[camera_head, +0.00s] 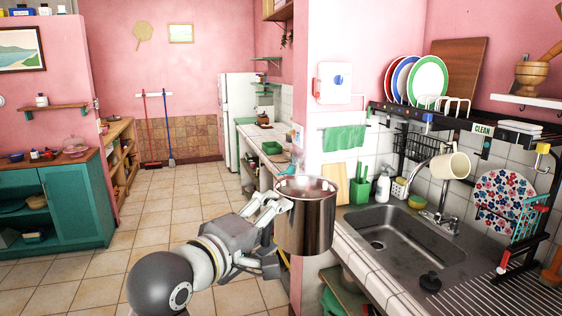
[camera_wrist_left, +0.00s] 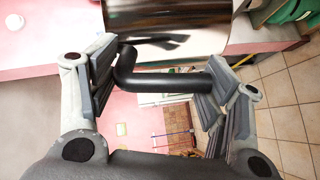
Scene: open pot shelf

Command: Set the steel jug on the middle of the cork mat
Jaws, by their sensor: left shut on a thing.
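The steel jug (camera_head: 306,222) is a shiny metal cylinder in the middle of the head view, held upright in the air in front of the counter's end. My left gripper (camera_head: 268,238) comes from the lower left and is shut on the jug's handle side. In the left wrist view the jug's steel wall (camera_wrist_left: 168,22) is at the top, and its black handle (camera_wrist_left: 165,82) lies between the fingers of my left gripper (camera_wrist_left: 158,84). I cannot make out the cork mat in either view. My right gripper is not in view.
A sink (camera_head: 400,240) is set in the counter to the right, with a black dish rack (camera_head: 430,122) above it. A cream mug (camera_head: 450,165) hangs over the sink. A teal cabinet (camera_head: 75,205) stands at the left. The tiled floor (camera_head: 165,215) between is open.

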